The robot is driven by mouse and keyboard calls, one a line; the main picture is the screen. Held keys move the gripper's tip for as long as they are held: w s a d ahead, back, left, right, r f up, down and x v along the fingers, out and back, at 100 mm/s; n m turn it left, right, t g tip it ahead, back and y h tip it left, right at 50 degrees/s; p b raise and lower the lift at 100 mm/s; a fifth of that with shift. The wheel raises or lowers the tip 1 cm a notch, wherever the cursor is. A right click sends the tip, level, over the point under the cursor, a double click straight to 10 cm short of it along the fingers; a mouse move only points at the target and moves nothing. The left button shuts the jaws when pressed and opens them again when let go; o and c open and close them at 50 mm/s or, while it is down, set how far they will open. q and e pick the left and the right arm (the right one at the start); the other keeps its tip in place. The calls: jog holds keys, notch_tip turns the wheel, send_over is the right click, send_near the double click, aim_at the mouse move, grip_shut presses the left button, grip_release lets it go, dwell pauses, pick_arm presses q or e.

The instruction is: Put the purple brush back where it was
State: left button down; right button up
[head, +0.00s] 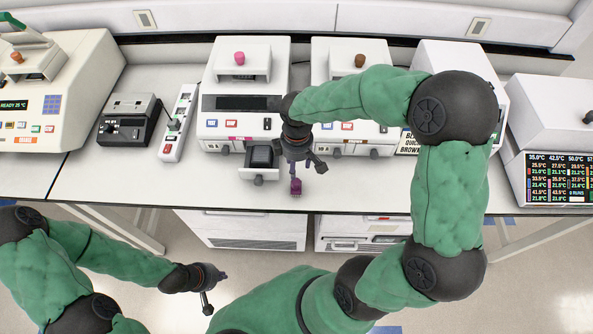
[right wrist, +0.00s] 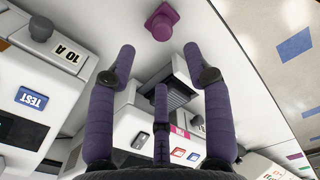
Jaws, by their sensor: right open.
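The purple brush (head: 296,187) is small and stands on the white bench near its front edge, just right of an open drawer. It also shows in the right wrist view (right wrist: 162,22), beyond the fingertips. My right gripper (head: 300,163) hangs over the bench just behind the brush. In the wrist view its fingers (right wrist: 159,58) are spread, with nothing between them, and do not touch the brush. My left gripper (head: 214,290) is low in front of the bench, fingers apart and empty.
The open drawer (head: 275,174) holds a dark block and juts from a white cycler (head: 222,90). A second cycler (head: 321,55) stands beside it, partly behind my right arm. A power strip (head: 178,122) and a black device (head: 130,120) stand left. The bench front at left is clear.

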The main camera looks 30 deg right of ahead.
jog(key=shift+r, duration=0.95)
dwell(0.6)
